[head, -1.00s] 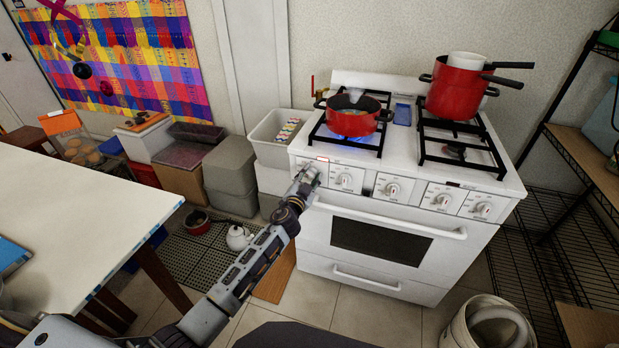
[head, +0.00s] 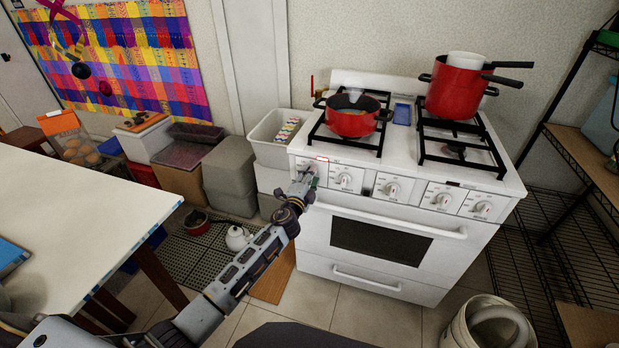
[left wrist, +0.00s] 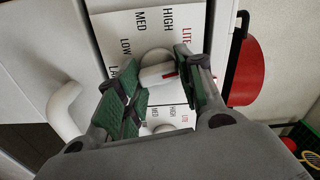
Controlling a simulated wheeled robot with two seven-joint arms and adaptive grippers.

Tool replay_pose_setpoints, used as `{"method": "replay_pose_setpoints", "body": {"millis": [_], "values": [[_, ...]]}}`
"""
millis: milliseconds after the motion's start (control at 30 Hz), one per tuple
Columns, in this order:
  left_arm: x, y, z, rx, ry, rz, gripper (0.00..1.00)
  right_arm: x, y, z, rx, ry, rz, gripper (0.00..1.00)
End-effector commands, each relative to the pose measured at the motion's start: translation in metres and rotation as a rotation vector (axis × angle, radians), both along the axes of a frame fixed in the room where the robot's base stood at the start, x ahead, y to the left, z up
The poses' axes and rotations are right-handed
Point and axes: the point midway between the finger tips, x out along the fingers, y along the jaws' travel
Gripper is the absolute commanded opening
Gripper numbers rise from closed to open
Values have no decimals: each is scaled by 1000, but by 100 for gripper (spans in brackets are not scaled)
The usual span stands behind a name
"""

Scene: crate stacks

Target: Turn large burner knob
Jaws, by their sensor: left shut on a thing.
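The white stove (head: 330,215) has a row of white knobs along its front panel. My left gripper (head: 306,176) is at the leftmost knob, which it hides in the head view. In the left wrist view, the green finger pads of my left gripper (left wrist: 160,82) are on both sides of the white burner knob (left wrist: 158,72) with a red mark, shut on it. The panel beside it reads LITE, HIGH, MED and LOW. A red pot (head: 350,122) stands on the left burner grate, with no flame visible under it. My right gripper is not in view.
Stacked red pots (head: 456,92) stand on the right grate. The oven handle (head: 395,221) runs below the knobs. A white table (head: 70,210) is at the left, a black wire shelf (head: 560,250) at the right, and a white bucket (head: 463,325) on the floor.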

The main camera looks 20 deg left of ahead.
Motion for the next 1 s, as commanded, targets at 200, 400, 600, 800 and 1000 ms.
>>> {"method": "replay_pose_setpoints", "body": {"millis": [200, 400, 600, 800, 1000], "values": [[0, -1, -1, 136, -4, -2, 13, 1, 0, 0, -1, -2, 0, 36], [0, -1, -1, 200, -6, -2, 13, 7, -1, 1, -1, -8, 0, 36], [0, -1, -2, 218, -7, -2, 13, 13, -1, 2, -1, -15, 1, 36], [0, -1, -2, 218, -7, -2, 13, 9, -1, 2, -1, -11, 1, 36], [0, -1, -2, 217, -7, -1, 54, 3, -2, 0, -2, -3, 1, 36]]}}
